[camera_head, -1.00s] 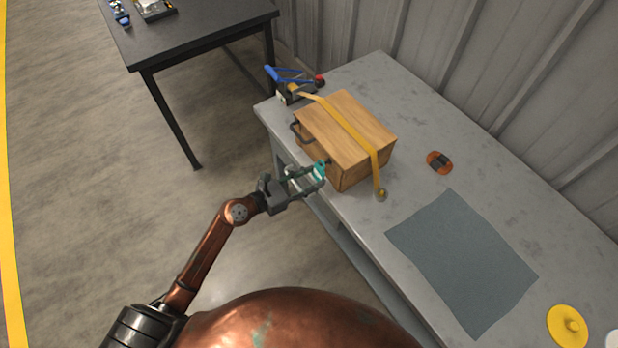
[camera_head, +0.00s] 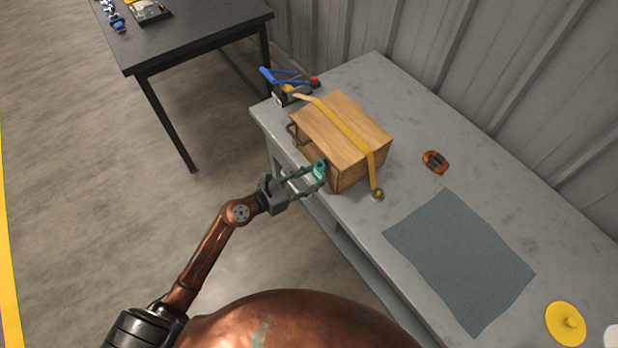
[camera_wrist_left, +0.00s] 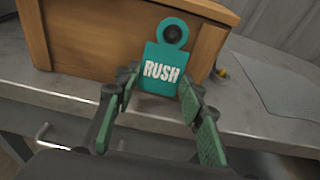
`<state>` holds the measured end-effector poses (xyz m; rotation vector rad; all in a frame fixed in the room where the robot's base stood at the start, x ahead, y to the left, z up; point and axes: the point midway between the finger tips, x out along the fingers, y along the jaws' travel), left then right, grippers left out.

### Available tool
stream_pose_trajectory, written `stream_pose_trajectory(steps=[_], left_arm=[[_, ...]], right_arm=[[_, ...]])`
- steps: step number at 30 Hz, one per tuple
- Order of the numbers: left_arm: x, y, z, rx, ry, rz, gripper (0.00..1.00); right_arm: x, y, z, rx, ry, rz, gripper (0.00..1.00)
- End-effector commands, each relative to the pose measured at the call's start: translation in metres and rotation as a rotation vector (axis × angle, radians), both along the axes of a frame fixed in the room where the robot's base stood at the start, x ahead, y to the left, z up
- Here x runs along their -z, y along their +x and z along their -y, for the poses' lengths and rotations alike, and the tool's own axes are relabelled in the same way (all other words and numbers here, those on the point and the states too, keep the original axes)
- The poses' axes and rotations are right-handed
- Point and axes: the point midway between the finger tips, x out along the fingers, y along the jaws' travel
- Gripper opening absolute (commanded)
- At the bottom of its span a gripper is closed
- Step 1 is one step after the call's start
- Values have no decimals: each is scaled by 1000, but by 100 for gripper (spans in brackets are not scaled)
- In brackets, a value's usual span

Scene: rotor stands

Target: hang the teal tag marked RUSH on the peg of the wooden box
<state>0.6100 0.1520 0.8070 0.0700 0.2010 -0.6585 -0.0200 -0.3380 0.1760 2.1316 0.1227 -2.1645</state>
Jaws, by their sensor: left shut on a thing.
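The teal tag marked RUSH (camera_wrist_left: 161,69) is held upright between the fingertips of my left gripper (camera_head: 318,176), which also shows in the left wrist view (camera_wrist_left: 160,88). The tag (camera_head: 319,169) is at the near side of the wooden box (camera_head: 341,125), close to its right front corner. In the left wrist view a dark round thing, perhaps the end of the peg (camera_wrist_left: 172,34), fills the tag's ring. I cannot tell whether it passes through the ring or lies behind it. My right gripper is not in view.
A yellow strap (camera_head: 347,127) crosses the box, and a dark handle (camera_head: 297,133) sticks out of its side. A blue-handled tool (camera_head: 284,80) stands behind it. A grey mat (camera_head: 460,262), an orange-brown object (camera_head: 435,162) and a yellow disc (camera_head: 565,324) lie to the right.

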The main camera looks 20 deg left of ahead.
Motion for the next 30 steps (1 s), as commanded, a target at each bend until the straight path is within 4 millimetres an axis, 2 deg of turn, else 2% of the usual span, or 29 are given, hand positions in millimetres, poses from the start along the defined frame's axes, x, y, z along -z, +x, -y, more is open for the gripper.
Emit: stream_pose_trajectory(steps=[29,30], left_arm=[[5,1,1,1,0,-1,23],[5,1,1,1,0,-1,40]], right_arm=[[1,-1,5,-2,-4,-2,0],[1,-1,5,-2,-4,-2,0]])
